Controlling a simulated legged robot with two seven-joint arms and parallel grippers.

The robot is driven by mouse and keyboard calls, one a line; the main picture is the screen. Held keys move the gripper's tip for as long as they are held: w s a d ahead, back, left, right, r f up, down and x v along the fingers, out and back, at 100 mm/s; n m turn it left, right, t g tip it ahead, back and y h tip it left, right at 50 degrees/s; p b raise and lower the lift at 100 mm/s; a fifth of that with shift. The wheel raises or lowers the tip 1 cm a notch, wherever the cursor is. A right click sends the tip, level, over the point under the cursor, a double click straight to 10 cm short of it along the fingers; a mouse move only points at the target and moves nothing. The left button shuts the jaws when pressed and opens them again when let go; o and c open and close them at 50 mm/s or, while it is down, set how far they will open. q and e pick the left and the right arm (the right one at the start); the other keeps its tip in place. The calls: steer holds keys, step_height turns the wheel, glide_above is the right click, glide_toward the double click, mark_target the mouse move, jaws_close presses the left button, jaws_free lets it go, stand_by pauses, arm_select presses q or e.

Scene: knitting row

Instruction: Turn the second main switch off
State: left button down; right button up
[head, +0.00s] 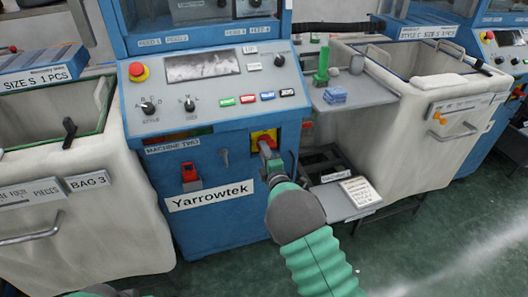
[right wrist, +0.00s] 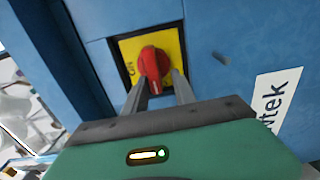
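A red rotary main switch (right wrist: 153,64) sits on a yellow plate (right wrist: 172,40) on the blue machine front. In the head view the yellow plate (head: 257,137) shows under the control panel, the knob mostly hidden by my gripper. Lettering that seems to read ON is at the plate's left in the right wrist view. A white mark is on the knob's lower end there. My right gripper (right wrist: 160,82) is at the switch, fingers apart on either side of the knob's lower end; whether they touch it is unclear. It also shows in the head view (head: 266,148). My left gripper is not seen.
The machine (head: 222,188) bears the name Yarrowtek. A red fitting (head: 190,174) is left of the switch. A grey side shelf (head: 352,96) holds a green post (head: 322,66) and blue pieces (head: 335,96). Pale bins (head: 80,220) (head: 425,140) stand on both sides.

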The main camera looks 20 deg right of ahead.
steer(key=shift+r, duration=0.2)
steer(key=shift+s, duration=0.1)
steer(key=s+p, duration=0.1)
steer(key=s, duration=0.4)
steer(key=s+p, duration=0.1)
steer(key=s, duration=0.5)
steer(key=s+p, duration=0.1)
steer(key=s, duration=0.4)
steer(key=shift+s+d, duration=0.3)
steer(key=shift+s, duration=0.05)
